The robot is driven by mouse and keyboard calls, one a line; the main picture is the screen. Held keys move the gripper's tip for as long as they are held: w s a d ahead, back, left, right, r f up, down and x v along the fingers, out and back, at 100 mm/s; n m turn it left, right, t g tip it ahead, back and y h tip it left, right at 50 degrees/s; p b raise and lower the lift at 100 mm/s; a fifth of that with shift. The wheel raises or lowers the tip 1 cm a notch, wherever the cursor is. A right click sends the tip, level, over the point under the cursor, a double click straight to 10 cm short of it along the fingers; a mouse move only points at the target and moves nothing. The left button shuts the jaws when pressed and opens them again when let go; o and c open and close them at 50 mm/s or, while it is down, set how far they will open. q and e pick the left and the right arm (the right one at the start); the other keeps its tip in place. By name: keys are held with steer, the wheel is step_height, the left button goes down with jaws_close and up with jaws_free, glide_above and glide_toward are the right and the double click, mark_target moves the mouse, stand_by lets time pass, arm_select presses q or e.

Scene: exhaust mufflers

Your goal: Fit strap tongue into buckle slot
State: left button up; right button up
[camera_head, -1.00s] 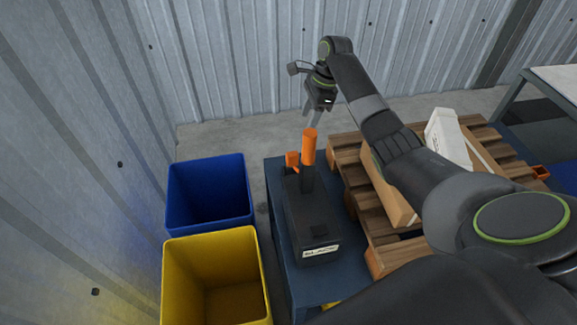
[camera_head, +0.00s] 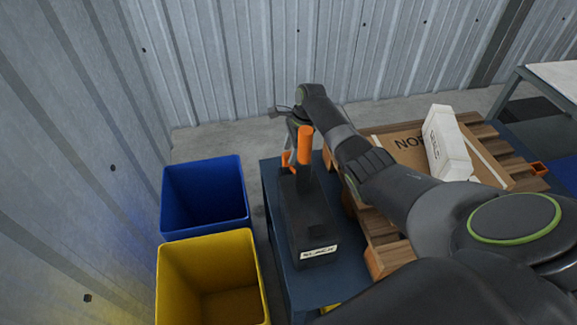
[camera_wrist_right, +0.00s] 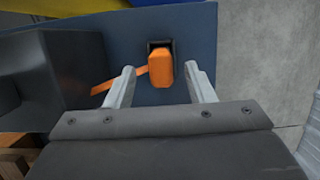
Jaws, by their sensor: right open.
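A black unit (camera_head: 309,225) with a white label stands on a blue table (camera_head: 285,262). A small orange piece (camera_head: 286,158) shows just left of the lever. In the right wrist view an orange block (camera_wrist_right: 161,68), seemingly the strap tongue, sits against a dark slotted holder (camera_wrist_right: 160,44). A thin orange strap (camera_wrist_right: 122,80) runs left towards the black unit. My right gripper (camera_wrist_right: 160,76) is open, one finger on each side of the block, with gaps. In the head view it is largely hidden behind the lever. My left gripper is not in view.
A blue bin (camera_head: 205,195) and a yellow bin (camera_head: 210,280) stand left of the table. A wooden pallet (camera_head: 490,140) at right carries cardboard and a white box (camera_head: 446,145). Corrugated walls close off the back and left.

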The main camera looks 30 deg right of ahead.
mark_target(288, 165)
steer(key=x, duration=0.4)
steer(key=shift+a+b, duration=0.1)
steer(key=shift+b, duration=0.3)
steer(key=shift+c, duration=0.4)
jaws_close()
